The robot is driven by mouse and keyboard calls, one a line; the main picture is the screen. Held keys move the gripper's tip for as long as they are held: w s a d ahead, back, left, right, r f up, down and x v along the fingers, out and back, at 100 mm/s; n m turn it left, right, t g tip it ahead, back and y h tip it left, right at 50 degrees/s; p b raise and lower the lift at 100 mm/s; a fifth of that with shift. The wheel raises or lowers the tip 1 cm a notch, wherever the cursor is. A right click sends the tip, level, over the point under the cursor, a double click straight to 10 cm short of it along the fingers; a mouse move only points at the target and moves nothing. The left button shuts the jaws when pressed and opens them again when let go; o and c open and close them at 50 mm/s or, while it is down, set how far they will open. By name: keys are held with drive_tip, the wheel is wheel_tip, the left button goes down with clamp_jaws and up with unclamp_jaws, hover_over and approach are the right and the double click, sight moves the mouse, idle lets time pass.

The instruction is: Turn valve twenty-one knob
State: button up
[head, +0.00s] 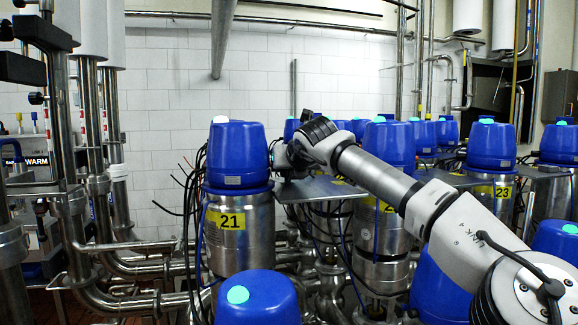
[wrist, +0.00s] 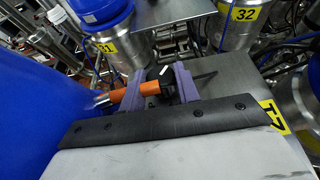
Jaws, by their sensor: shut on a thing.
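Valve twenty-one is a steel cylinder (head: 238,240) with a yellow "21" label (head: 226,220) and a blue cap (head: 235,155), left of centre in the head view. The cap's blue side (wrist: 45,75) fills the left of the wrist view. An orange-and-black knob (wrist: 127,97) with a silvery stem sticks out of that side. My gripper (wrist: 160,78) has its purple fingers shut on the knob, close beside the cap. In the head view my gripper (head: 279,160) is at the cap's right side. The knob is too hidden there to make out.
A flat metal plate (head: 318,190) lies just below my gripper. Other blue-capped valves stand to the right, including valve 23 (head: 491,145). A blue cap (head: 257,298) stands in front of valve 21. Dark cables (head: 190,190) hang at its left.

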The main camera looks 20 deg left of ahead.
drive_tip(key=shift+r, duration=0.1)
drive_tip(key=n+g+y+p, duration=0.1)
drive_tip(key=p, duration=0.1)
drive_tip(key=n+g+y+p, duration=0.1)
drive_tip(key=p, duration=0.1)
drive_tip(key=n+g+y+p, duration=0.1)
drive_tip(key=p, duration=0.2)
drive_tip(key=shift+w+d+r+n+y, duration=0.2)
drive_tip(key=shift+d+r+n+y, duration=0.1)
drive_tip(key=shift+r+n, duration=0.1)
drive_tip(key=n+g+p, duration=0.1)
drive_tip(key=n+g+y+p, duration=0.1)
drive_tip(key=shift+w+f+n+g+y, duration=0.15)
drive_tip(key=shift+f+n+g+y, duration=0.15)
drive_tip(key=shift+f, duration=0.05)
drive_tip(key=shift+w+n+g+y, duration=0.1)
drive_tip(key=shift+n+g+y, duration=0.4)
drive_tip(key=shift+n+g, duration=1.1)
drive_tip(key=shift+g, duration=0.4)
drive_tip(key=o, duration=1)
drive_tip(key=shift+f, duration=0.1)
drive_tip(key=v, duration=1.4)
